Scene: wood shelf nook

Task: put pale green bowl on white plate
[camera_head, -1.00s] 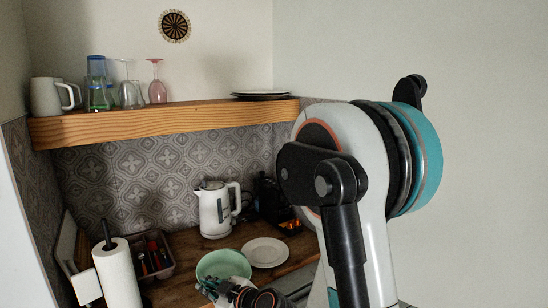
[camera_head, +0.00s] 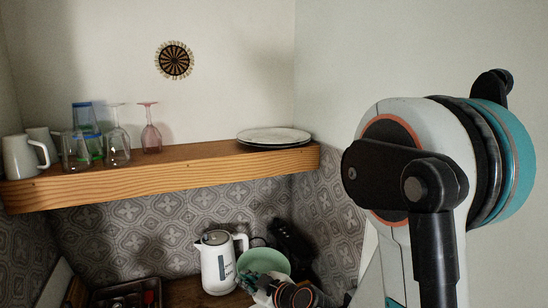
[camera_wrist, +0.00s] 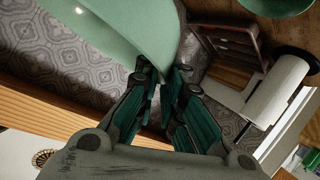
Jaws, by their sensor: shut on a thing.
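The pale green bowl (camera_head: 264,262) is right of the kettle in the head view. My gripper (camera_head: 258,282) is at its near side. In the wrist view, the bowl (camera_wrist: 120,22) fills the upper left, and my gripper (camera_wrist: 163,70) is shut on its rim. The head view does not show the white plate on the counter; whether the bowl hides it or it lies below the picture I cannot tell. Other pale plates (camera_head: 273,136) lie stacked on the wood shelf.
A white kettle (camera_head: 219,263) stands close left of the bowl. A black appliance (camera_head: 291,246) is behind it at right. The wood shelf (camera_head: 160,178) runs above, with glasses and mugs. A paper roll (camera_wrist: 272,92) shows in the wrist view.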

